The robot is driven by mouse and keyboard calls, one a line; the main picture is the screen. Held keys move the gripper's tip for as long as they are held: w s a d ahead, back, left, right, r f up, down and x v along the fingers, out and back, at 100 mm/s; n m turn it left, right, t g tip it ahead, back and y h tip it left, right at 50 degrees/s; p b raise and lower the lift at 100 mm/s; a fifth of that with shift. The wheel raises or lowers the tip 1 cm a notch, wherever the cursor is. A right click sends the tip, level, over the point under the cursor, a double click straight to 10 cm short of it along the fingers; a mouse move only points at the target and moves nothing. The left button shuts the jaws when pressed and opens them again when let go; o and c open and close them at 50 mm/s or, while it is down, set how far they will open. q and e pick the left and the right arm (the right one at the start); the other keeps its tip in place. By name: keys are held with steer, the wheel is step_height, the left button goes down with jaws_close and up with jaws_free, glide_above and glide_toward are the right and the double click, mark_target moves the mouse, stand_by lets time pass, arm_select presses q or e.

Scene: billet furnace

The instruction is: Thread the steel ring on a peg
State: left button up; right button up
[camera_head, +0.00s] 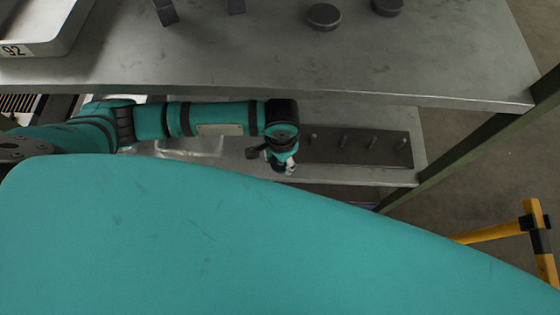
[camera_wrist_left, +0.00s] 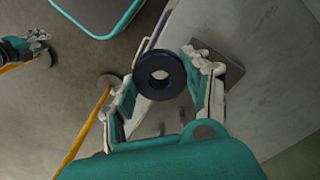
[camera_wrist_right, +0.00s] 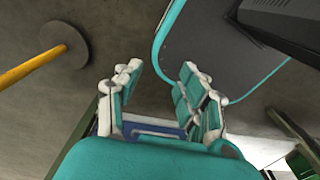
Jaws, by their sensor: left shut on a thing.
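The steel ring (camera_wrist_left: 159,75) is dark blue-black with a round hole, which faces the camera in the left wrist view. My left gripper (camera_wrist_left: 162,84) is shut on it, a finger at each side. In the head view my left gripper (camera_head: 286,166) is small and partly covered by its own wrist, at the left end of a dark peg board (camera_head: 358,157). Several short upright pegs (camera_head: 343,141) stand in a row on the board, to the right of the gripper. The ring's height above the board is unclear. My right gripper (camera_wrist_right: 158,88) is open and empty, seen only in its wrist view.
The board lies on a lower shelf (camera_head: 392,177). An upper shelf (camera_head: 440,75) overhangs behind it, with dark round pieces (camera_head: 324,16) and a grey tray (camera_head: 45,30). A green post (camera_head: 470,150) and a yellow-black barrier (camera_head: 535,225) stand at the right.

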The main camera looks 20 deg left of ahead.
arm_select(q)
steer(key=shift+w+f+b, duration=0.1)
steer(key=shift+w+b, duration=0.3)
steer(key=shift+w, duration=0.35)
steer(key=shift+w+a, duration=0.15)
steer(key=shift+w, duration=0.05)
steer(key=shift+w+b, duration=0.2)
steer(key=shift+b, duration=0.1)
steer(key=shift+w+a+f+b, duration=0.1)
steer(key=shift+w+a+b, duration=0.3)
steer(key=shift+w+b, duration=0.8)
steer(key=shift+w+a+r+b, duration=0.1)
steer(key=shift+w+a+b, duration=0.3)
steer(key=shift+w+b, duration=0.8)
steer(key=shift+w+a+f+b, duration=0.1)
steer(key=shift+w+a+b, duration=0.3)
steer(key=shift+w+b, duration=0.75)
steer(key=shift+w+f, duration=0.3)
steer(key=shift+f, duration=0.95)
arm_select(e)
step_height(320, 180, down, 8)
steer(key=w+d, duration=0.1)
steer(key=w, duration=0.1)
steer(key=shift+w+f, duration=0.2)
steer(key=shift+w, duration=0.05)
